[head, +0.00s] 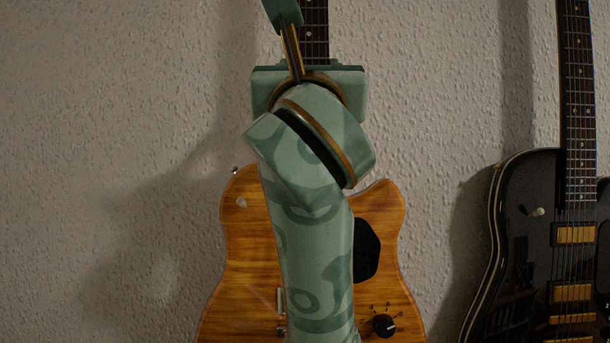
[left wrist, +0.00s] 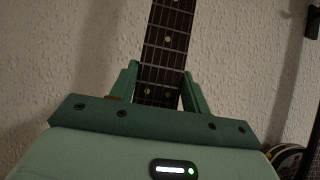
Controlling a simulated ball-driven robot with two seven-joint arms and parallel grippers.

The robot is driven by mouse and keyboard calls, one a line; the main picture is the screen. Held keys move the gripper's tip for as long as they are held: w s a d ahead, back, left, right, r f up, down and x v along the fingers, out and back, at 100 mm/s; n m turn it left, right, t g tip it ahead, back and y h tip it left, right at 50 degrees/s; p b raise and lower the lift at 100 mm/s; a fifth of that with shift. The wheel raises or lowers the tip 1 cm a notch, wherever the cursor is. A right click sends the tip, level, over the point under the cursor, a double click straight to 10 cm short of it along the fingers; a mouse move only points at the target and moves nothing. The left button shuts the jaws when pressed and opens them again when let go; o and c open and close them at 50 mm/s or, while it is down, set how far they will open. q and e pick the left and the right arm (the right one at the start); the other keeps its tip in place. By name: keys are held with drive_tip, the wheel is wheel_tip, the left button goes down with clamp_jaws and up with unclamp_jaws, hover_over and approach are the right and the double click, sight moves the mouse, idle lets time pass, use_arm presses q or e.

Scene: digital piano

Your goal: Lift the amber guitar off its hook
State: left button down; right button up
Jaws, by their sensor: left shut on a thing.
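The amber guitar (head: 242,275) hangs upright against the wall in the head view, its body partly hidden behind my left arm. Its dark neck (head: 314,35) rises out of the top of the frame. In the left wrist view the neck (left wrist: 165,50) runs between the two green fingers of my left gripper (left wrist: 160,90), which is shut on it. In the head view the fingers are hidden behind my wrist. The hook and the guitar's headstock are out of view. My right gripper is in neither view.
A black guitar (head: 520,230) hangs to the right, with a gap of bare wall between it and the amber one. The textured pale wall (head: 100,120) is bare on the left. A dark stand-like object (left wrist: 312,22) shows at the right edge of the left wrist view.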

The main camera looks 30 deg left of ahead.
use_arm(q)
drive_tip(key=s+d, duration=0.4)
drive_tip(key=s, duration=0.2)
drive_tip(key=shift+s, duration=0.3)
idle(0.3)
drive_tip(key=shift+w+a, duration=0.1)
